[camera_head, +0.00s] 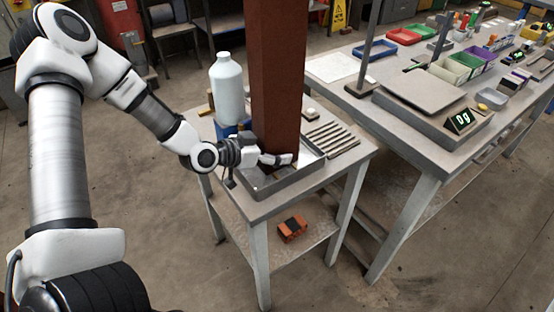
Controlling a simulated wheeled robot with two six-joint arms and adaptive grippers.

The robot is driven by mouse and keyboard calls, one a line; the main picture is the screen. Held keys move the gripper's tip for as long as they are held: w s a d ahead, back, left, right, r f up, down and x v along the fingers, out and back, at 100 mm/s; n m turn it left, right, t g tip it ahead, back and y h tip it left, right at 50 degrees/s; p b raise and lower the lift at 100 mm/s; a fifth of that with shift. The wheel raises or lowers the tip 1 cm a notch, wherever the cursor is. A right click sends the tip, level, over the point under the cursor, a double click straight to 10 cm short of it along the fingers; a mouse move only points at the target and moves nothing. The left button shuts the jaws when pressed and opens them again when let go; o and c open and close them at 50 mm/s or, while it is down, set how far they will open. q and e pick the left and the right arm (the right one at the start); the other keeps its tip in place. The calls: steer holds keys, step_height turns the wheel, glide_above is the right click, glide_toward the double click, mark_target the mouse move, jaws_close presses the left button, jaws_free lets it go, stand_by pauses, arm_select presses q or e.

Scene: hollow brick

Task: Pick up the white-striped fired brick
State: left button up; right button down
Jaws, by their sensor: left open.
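I cannot make out a white-striped fired brick in the head view. My left gripper (278,159) reaches in from the left, low over a grey metal tray (262,191) on the small table. The gripper is open, and its tips are beside the lower end of a reddish-brown post. My right gripper is out of view.
The tall reddish-brown post (276,75) blocks the view of the small table's middle (352,155). A white bottle (227,88) stands left of it, and grey bars (332,138) lie right. A long bench with a scale (433,88) and coloured bins stands right.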

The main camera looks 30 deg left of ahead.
arm_select(q)
steer(key=shift+w+d, duration=0.25)
steer(key=shift+w, duration=0.1)
steer(key=shift+a+f, duration=0.1)
steer(key=shift+a, duration=0.05)
steer(key=shift+c, duration=1)
jaws_close()
